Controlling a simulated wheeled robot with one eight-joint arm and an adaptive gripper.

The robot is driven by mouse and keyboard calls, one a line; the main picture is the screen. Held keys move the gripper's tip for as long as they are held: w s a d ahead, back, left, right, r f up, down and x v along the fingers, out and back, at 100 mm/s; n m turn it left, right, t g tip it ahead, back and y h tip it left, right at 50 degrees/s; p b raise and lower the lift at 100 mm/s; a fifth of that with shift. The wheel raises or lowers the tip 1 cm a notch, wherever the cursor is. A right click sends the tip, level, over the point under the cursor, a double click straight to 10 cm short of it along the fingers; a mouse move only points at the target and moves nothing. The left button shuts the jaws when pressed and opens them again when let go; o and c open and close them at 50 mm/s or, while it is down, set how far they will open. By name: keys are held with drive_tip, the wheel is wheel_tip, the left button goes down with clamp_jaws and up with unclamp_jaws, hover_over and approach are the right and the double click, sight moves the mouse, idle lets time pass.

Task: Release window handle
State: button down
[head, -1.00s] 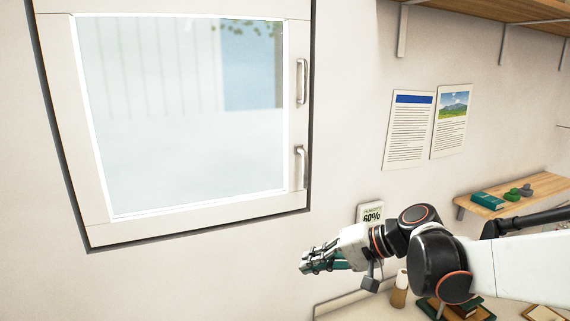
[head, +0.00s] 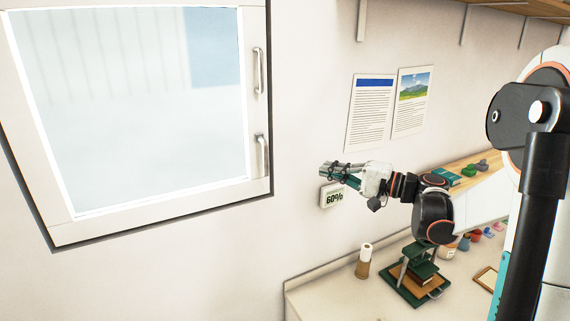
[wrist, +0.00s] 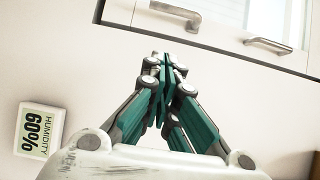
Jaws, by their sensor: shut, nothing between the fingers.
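The window (head: 130,110) has a white frame and fills the left of the head view. It carries two metal handles on its right side, an upper handle (head: 259,70) and a lower handle (head: 262,155). In the wrist view the two handles show at the top, one at the left (wrist: 176,13) and one at the right (wrist: 268,46). My gripper (head: 325,168) is shut and empty, to the right of the lower handle and apart from it in the head view. Its closed green fingers (wrist: 166,68) point up toward the window frame in the wrist view.
A humidity display reading 60% (head: 333,196) hangs on the wall close by my gripper. Two printed sheets (head: 370,110) (head: 411,100) hang above. A counter (head: 330,290) below holds a roll (head: 364,262) and a green press-like stand (head: 418,275). A wooden shelf (head: 460,165) is at the right.

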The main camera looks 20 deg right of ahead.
drive_tip(key=shift+w+a, duration=0.1)
drive_tip(key=x, duration=0.4)
drive_tip(key=s+a+p+x, duration=0.1)
drive_tip(key=x, duration=0.3)
drive_tip(key=s+a+x, duration=0.1)
drive_tip(key=x, duration=0.3)
drive_tip(key=shift+w+a+f, duration=0.1)
drive_tip(key=shift+w+a, duration=0.1)
drive_tip(key=shift+w, duration=0.05)
drive_tip(key=shift+a+f, duration=0.1)
drive_tip(key=shift+s+a+m+b, duration=0.1)
drive_tip(key=shift+a+m+b, duration=0.05)
drive_tip(key=shift+m+b, duration=0.2)
